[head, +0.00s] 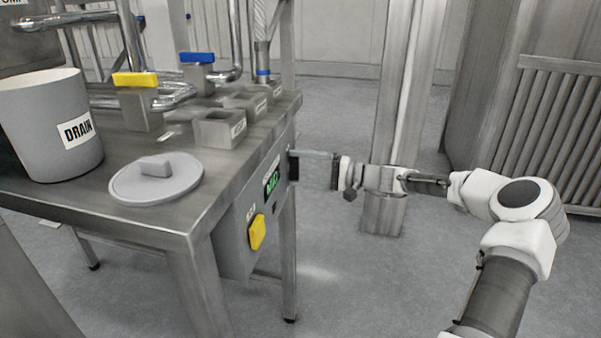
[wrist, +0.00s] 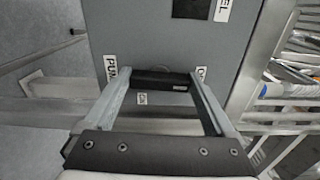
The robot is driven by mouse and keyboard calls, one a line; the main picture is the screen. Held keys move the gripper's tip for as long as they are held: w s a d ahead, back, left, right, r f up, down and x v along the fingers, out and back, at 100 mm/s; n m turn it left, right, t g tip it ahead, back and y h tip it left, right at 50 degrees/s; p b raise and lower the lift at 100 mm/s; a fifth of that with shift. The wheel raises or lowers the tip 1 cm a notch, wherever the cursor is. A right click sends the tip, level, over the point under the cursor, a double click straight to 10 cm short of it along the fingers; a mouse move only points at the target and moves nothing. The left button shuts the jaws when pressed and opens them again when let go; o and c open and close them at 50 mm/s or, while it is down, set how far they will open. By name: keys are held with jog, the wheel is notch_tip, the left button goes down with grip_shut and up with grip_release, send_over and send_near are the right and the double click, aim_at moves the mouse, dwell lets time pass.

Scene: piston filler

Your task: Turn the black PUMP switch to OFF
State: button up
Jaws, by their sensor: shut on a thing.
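The black PUMP switch (wrist: 163,80) is a dark bar on a grey panel (wrist: 140,35) in the wrist view. It lies crosswise in the picture between the two fingertips of my gripper (wrist: 163,84). My gripper is shut on it, one finger at each end. A partly hidden label starting with O (wrist: 201,72) is by the right finger, and a small label (wrist: 142,98) is below the bar, too blurred to read surely.
The panel box (head: 234,235) hangs under a steel table (head: 180,225) and carries a yellow switch (head: 257,232) and a green display (head: 272,184). A DRAIN bucket (head: 40,120), a grey lid (head: 140,185) and valves stand on top. Floor to the right is mostly clear.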

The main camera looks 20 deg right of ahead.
jog(key=shift+d+n, duration=0.1)
jog(key=shift+n, duration=0.2)
dwell(0.4)
jog(key=o, duration=1.1)
jog(key=shift+c, duration=0.2)
jog(key=p+v, duration=0.3)
jog(key=v, duration=1.4)
jog(key=shift+s+d, duration=0.2)
jog(key=shift+s, duration=0.05)
